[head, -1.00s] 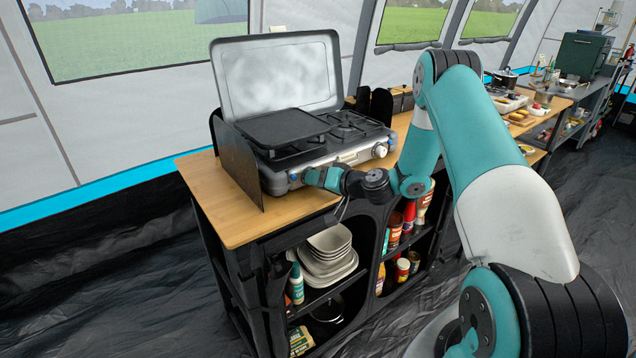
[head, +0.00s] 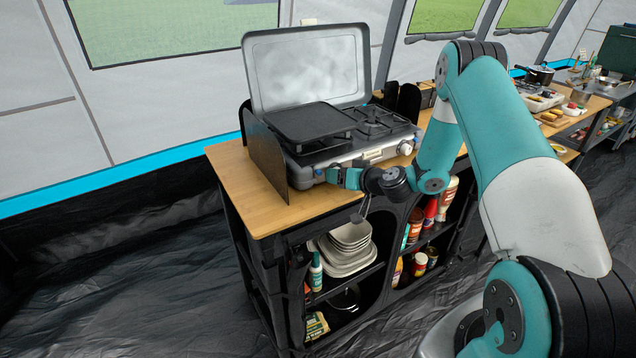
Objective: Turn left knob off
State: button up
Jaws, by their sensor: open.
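The camping stove (head: 355,158) stands on the wooden counter with its lid up. The left knob (head: 321,172) shows only as a small bluish patch on the stove's left front, largely hidden by my gripper. The right knob (head: 405,148) is pale and shows at the right end of the front panel. My gripper (head: 334,176) is open and sits right at the left knob, coming from the right. I cannot tell whether its fingers touch the knob or stand around it.
A dark griddle plate (head: 308,122) lies on the stove's left side, beside a black side panel (head: 267,152). The wooden counter (head: 232,177) is bare at the left. Shelves below hold white dishes (head: 345,250) and bottles.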

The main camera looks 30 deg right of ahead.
jog(key=shift+a+r+n+h+p, duration=0.1)
jog(key=shift+r+n+h+p, duration=0.45)
jog(key=shift+p, duration=0.7)
jog(key=shift+s+d+f+n+h+b, duration=0.25)
jog(key=shift+s+f+n+b, duration=0.1)
jog(key=shift+s+f+b, duration=0.2)
jog(key=b+v, duration=0.6)
jog(key=v, duration=1)
jog(key=s+a+r+n+g+y, duration=0.2)
jog(key=a+r+n+g+y, duration=0.1)
jog(key=a, duration=0.7)
jog(key=s+a+r+n+g+y, duration=0.1)
jog(key=a+r+n+g+y, duration=0.2)
jog(key=a, duration=0.8)
jog(key=shift+s+a+r+g+y, duration=0.25)
jog(key=shift+s+r+g+y, duration=0.2)
jog(key=shift+r+g, duration=0.35)
jog(key=shift+f, duration=0.15)
